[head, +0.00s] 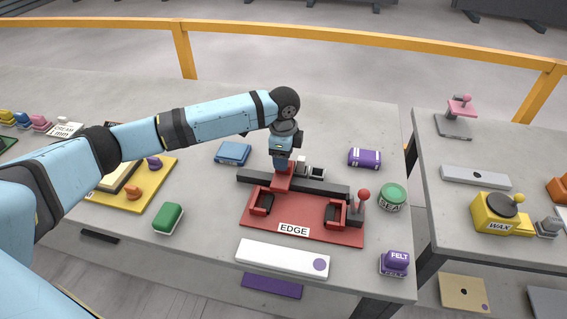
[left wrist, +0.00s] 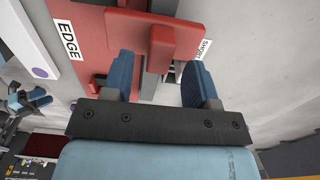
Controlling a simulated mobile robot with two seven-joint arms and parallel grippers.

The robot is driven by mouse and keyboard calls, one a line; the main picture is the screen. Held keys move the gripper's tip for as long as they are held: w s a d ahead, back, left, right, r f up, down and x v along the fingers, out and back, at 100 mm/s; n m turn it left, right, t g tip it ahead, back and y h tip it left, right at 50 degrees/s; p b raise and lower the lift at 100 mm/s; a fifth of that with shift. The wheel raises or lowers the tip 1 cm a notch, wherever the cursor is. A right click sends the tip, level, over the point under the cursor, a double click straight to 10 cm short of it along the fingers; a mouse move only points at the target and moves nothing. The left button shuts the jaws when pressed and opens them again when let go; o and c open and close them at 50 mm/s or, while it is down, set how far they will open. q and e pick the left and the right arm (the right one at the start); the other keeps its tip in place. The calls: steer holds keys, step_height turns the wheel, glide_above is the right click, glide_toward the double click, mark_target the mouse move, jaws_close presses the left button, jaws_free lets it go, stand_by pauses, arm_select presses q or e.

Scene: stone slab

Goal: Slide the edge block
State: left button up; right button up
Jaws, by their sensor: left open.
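The red edge jig (head: 300,232), labelled EDGE, lies flat on the stone slab with a dark rail (head: 335,188) along its far side. A red block (head: 281,184) sits at that rail, left of its middle. In the left wrist view the block's raised red part (left wrist: 163,48) shows between and just beyond my fingertips. My left gripper (head: 282,168) points down over this block, fingers apart (left wrist: 160,80). I cannot tell whether either finger touches it. The gripper hides part of the block in the head view.
A red-knobbed lever (head: 363,196) stands at the jig's right end. A green tin (head: 392,197), a purple block (head: 364,158), a blue block (head: 233,153) and a green block (head: 168,217) lie around. A white bar (head: 275,258) lies in front, with a FELT block (head: 396,262) to its right.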

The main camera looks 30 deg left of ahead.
arm_select(q)
step_height(320, 180, up, 10)
steer(key=shift+r, duration=0.15)
stand_by(0.6)
